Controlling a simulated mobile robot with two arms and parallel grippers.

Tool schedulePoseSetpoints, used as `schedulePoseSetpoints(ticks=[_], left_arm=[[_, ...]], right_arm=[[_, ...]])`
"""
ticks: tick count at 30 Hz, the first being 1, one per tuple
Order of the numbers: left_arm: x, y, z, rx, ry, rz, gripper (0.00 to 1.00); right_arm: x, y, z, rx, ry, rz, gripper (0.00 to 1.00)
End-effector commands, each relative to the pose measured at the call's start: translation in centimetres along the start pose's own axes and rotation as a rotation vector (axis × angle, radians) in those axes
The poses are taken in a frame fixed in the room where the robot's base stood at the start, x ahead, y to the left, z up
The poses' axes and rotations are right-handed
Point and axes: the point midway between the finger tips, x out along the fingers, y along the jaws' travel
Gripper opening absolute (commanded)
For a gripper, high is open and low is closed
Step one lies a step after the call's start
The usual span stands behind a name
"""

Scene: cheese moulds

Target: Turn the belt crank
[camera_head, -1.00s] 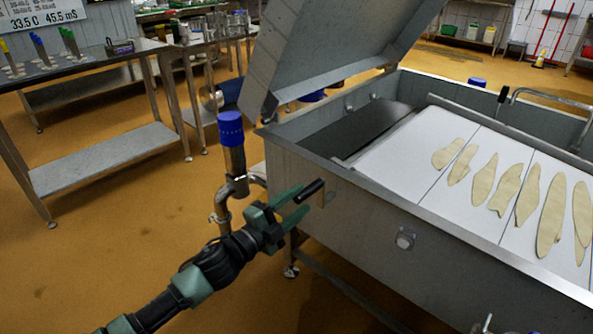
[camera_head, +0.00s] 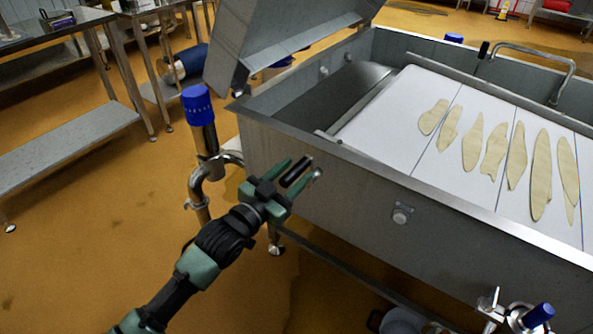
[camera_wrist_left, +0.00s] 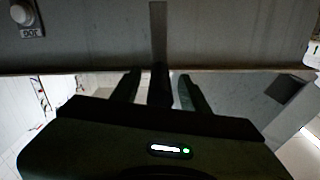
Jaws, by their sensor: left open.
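The belt crank has a black handle (camera_head: 297,173) that sticks out from the side wall of the steel vat (camera_head: 372,190), near its left end. My left gripper (camera_head: 303,169) is open, with its green fingers on either side of the handle. In the left wrist view the dark handle (camera_wrist_left: 159,88) stands between the two open fingers (camera_wrist_left: 158,82), with a gap visible on each side. The crank's flat metal arm (camera_wrist_left: 158,35) runs up from it along the wall. My right gripper does not show.
Left of my gripper stands a steel pipe with a blue cap (camera_head: 197,105). A raised steel cover (camera_head: 285,35) hangs over the vat's left end. Several pale flat pieces lie on the white belt (camera_head: 390,135). A blue-handled valve (camera_head: 538,316) is at lower right.

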Motion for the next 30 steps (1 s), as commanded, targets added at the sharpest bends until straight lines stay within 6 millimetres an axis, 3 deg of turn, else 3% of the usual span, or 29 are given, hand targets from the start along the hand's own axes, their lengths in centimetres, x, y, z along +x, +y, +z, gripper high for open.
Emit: schedulePoseSetpoints(ticks=[5,13,18,30], left_arm=[[1.4,0.06,-0.02,0.001,0.001,0.001,0.45],[1.52,0.06,-0.03,0.001,0.0,0.001,0.45],[1.5,0.05,-0.03,0.001,0.0,0.001,0.0],[1.48,0.04,-0.01,0.002,0.0,0.001,0.0]], right_arm=[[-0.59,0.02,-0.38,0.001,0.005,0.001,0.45],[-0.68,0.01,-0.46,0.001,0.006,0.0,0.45],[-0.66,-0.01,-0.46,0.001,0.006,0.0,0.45],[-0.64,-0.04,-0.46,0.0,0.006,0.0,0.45]])
